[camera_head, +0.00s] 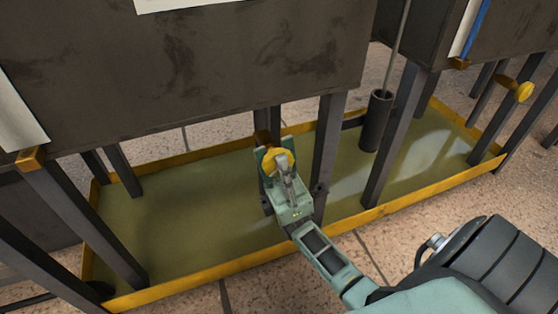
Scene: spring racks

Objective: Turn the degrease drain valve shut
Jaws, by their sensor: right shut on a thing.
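A yellow valve handle (270,163) sits below the front lower edge of a dark, stained tank (180,65). My right gripper (274,160) reaches up from the lower right and is shut on this handle. The fingers hide part of the handle, and its exact turn angle is hard to tell. No readable label shows whether this is the degrease drain valve. My left gripper is not in view.
A yellow-rimmed drip tray (190,272) with murky liquid lies under the tanks. Dark legs stand in and around it. A dark cylinder (376,120) hangs on a rod at right. Another yellow knob (523,91) is at far right. Tiled floor (300,285) is open in front.

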